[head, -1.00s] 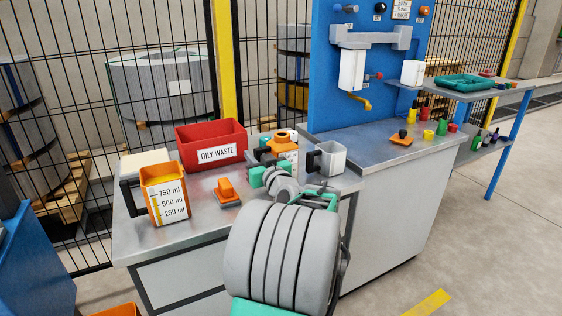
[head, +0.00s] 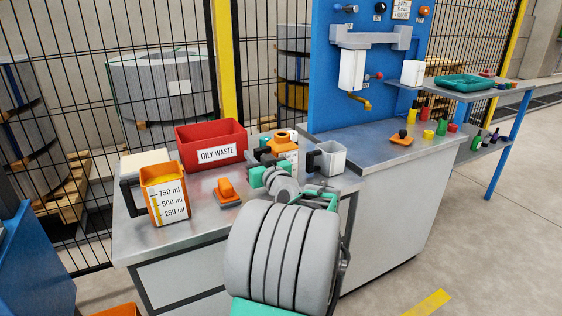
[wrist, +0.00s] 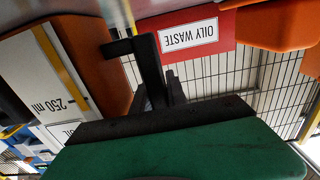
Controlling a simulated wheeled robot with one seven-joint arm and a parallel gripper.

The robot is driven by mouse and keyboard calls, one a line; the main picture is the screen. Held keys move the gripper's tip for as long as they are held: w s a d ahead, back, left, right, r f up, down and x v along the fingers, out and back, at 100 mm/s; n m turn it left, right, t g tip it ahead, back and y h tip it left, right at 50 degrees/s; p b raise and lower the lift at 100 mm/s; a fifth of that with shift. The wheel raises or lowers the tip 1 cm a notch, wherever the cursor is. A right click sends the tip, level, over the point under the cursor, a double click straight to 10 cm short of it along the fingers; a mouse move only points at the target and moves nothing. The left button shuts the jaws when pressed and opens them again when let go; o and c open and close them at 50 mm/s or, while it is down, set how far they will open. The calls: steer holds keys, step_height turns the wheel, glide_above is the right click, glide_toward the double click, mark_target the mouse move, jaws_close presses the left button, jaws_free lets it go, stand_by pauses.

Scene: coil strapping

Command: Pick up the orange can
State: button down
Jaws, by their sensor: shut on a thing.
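The orange can (head: 287,147), with an orange top and a pale label, is at the back of the steel bench in the head view, right of the red bin. My gripper (head: 266,157) is at its left side, and my arm hides its lower part. In the wrist view an orange body with a white "250 ml" panel (wrist: 60,70) fills the left, with a black handle-like bar beside it. My gripper (wrist: 160,95) is shut on the can there; the exact contact is partly hidden. I cannot tell whether the can touches the bench.
The red OILY WASTE bin (head: 211,142) stands behind left. An orange measuring jug (head: 166,192) and an orange block (head: 228,191) are on the left of the bench (head: 200,230). A grey jug (head: 331,158) stands close right. A blue panel (head: 365,60) rises behind right.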

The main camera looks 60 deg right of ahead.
steer(key=shift+r, duration=0.15)
step_height(320, 180, up, 9)
steer(key=p, duration=0.2)
glide_above(271, 147)
steer(key=shift+s+r, duration=0.1)
steer(key=shift+r, duration=0.05)
steer(key=s+d+r+p, duration=0.1)
steer(key=s+d+r, duration=0.1)
steer(key=s, duration=0.6)
steer(key=shift+s+r, duration=0.3)
steer(key=shift+r, duration=0.5)
steer(key=c, duration=1.8)
jaws_free()
jaws_close()
